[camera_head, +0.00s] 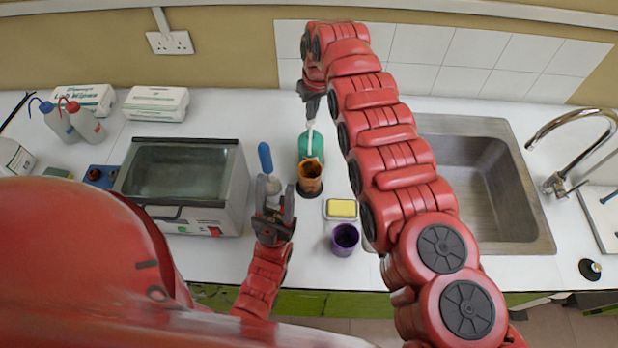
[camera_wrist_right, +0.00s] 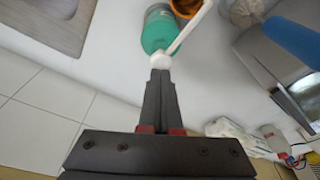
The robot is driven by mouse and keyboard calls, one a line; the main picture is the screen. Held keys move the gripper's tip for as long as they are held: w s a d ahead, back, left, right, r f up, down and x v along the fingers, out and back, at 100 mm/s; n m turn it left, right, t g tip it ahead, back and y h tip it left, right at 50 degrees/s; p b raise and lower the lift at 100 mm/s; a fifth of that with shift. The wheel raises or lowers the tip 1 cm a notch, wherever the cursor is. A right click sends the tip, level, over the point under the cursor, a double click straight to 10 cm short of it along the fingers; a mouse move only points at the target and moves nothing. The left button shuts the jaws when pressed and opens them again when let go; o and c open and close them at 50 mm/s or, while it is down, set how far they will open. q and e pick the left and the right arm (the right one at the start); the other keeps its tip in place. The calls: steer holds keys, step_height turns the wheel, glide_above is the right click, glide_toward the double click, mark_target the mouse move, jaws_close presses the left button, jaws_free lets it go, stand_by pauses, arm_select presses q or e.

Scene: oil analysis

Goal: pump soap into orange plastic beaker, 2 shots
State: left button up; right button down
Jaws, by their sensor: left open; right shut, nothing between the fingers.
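The green soap bottle (camera_head: 311,146) with a white pump stands on the counter. It also shows in the right wrist view (camera_wrist_right: 158,30), its white pump head (camera_wrist_right: 162,61) at my right fingertips. The orange plastic beaker (camera_head: 310,178) stands just in front of the bottle; its rim shows in the right wrist view (camera_wrist_right: 186,8), with the white spout reaching towards it. My right gripper (camera_head: 311,100) is shut and empty, right above the pump head; I cannot tell whether it touches. My left gripper (camera_head: 274,208) is open, left of and in front of the beaker, apart from it.
A blue-handled brush (camera_head: 265,158) stands left of the beaker, beside a water bath (camera_head: 185,180). A yellow sponge (camera_head: 342,208) in a dish and a purple beaker (camera_head: 345,239) are at the front right. The sink (camera_head: 545,240) lies right of my right arm.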

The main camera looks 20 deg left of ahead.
steer(key=shift+s+f+b, duration=0.1)
steer(key=shift+f+b, duration=1.1)
steer(key=shift+f, duration=0.15)
steer(key=shift+r+p, duration=0.9)
steer(key=shift+r, duration=0.55)
steer(key=shift+f, duration=0.2)
